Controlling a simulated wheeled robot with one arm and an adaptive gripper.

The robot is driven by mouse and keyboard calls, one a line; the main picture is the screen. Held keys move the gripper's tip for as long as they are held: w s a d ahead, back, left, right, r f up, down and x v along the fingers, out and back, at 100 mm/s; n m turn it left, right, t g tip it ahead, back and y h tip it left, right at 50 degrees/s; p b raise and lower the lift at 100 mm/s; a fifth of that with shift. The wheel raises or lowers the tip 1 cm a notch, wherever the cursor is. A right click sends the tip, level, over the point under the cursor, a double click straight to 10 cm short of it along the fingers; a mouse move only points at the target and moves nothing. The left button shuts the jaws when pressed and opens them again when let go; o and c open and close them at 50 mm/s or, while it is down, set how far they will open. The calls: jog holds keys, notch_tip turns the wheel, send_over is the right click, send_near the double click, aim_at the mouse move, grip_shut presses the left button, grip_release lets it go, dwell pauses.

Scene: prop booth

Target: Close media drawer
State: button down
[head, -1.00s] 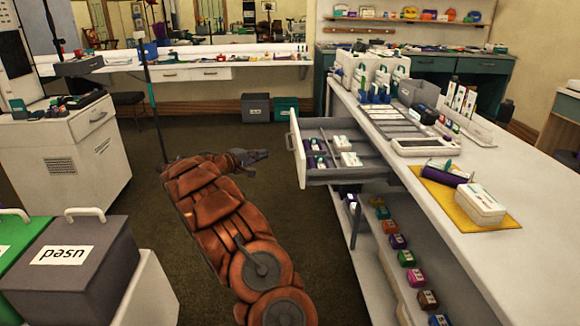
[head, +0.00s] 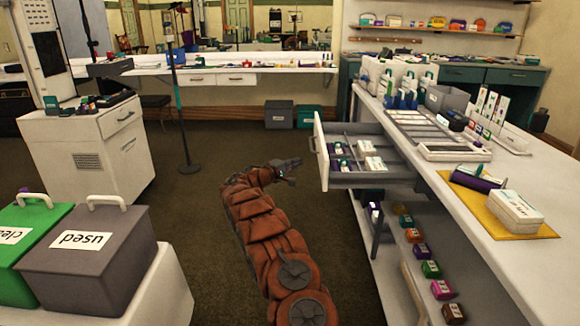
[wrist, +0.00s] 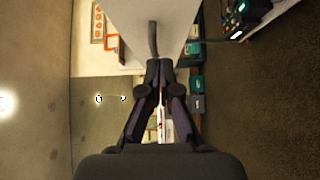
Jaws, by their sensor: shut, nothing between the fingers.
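The media drawer (head: 372,180) stands pulled out from the white counter's left side. Small white-labelled packs and purple items lie inside it. Its white front panel (head: 322,168) faces left, with a handle (head: 312,145) on it. In the wrist view the front panel (wrist: 185,18) is close ahead, with its grey handle (wrist: 153,38) just beyond my fingertips. My gripper (head: 298,163) is shut and empty, just left of the panel at the end of my brown-sleeved arm. The fingers also show in the wrist view (wrist: 161,68). I cannot tell whether they touch the handle.
The white counter (head: 480,225) holds a yellow mat (head: 480,205) with a white box and a purple roll. Shelves of coloured boxes sit below it. A grey "used" bin (head: 85,262) and a green bin (head: 25,235) stand at left. Open carpet lies left of the drawer.

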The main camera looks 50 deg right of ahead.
jog(key=s+d, duration=0.3)
jog(key=d, duration=0.3)
jog(key=shift+s+d, duration=0.25)
jog(key=shift+s, duration=0.05)
dwell(0.3)
jog(key=shift+s+d+b, duration=0.1)
jog(key=shift+b, duration=0.3)
